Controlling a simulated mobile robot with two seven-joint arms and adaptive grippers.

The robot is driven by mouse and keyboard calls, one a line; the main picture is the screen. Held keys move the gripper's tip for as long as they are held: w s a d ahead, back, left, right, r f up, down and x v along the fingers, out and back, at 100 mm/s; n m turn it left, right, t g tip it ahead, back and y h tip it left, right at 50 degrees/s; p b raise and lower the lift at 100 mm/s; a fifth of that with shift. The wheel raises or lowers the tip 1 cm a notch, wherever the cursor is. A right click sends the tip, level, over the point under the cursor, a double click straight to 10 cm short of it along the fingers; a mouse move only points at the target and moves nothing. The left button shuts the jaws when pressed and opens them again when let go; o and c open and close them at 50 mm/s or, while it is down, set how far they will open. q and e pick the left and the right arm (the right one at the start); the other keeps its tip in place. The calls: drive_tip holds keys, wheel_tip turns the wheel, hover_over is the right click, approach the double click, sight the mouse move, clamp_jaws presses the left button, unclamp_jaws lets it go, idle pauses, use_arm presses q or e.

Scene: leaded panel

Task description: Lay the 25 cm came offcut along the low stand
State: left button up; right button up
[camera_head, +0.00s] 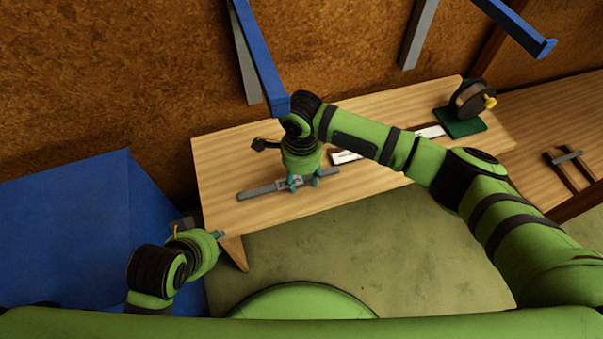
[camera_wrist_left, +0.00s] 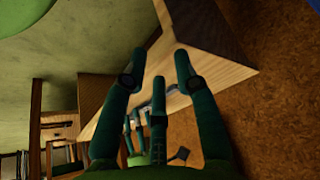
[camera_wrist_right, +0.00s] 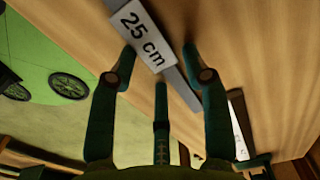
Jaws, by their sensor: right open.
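The grey came offcut (camera_head: 258,191) lies on the wooden bench, left of its middle. Its white "25 cm" tag (camera_wrist_right: 141,35) reads clearly in the right wrist view. My right gripper (camera_head: 303,183) is open just over the offcut, its fingers on either side of the strip near the tag. I cannot tell whether they touch it. My left gripper (camera_head: 218,235) is open and empty at the bench's front left corner; its spread fingers show in the left wrist view (camera_wrist_left: 158,75). Two dark bars with a grey piece across (camera_head: 568,157) sit at the far right; I cannot tell whether they are the low stand.
A reel on a green base (camera_head: 462,122) stands at the right end. A blue block (camera_head: 70,220) stands left of the bench. Blue bars (camera_head: 258,60) project from the wall above.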

sight(301, 181)
use_arm(q)
drive_tip(key=shift+w, duration=0.1)
use_arm(e)
drive_tip(key=shift+r, duration=0.1)
wheel_tip(301, 181, up, 3)
drive_tip(key=shift+r+p, duration=0.1)
drive_tip(key=shift+p, duration=0.6)
use_arm(q)
wheel_tip(301, 181, down, 11)
drive_tip(key=s+g+p, duration=0.2)
drive_tip(key=p, duration=0.1)
drive_tip(key=shift+s+a+g, duration=0.3)
drive_tip(key=shift+s+a, duration=0.05)
drive_tip(key=shift+s, duration=0.05)
use_arm(e)
wheel_tip(301, 181, up, 9)
use_arm(q)
drive_tip(key=shift+f, duration=0.1)
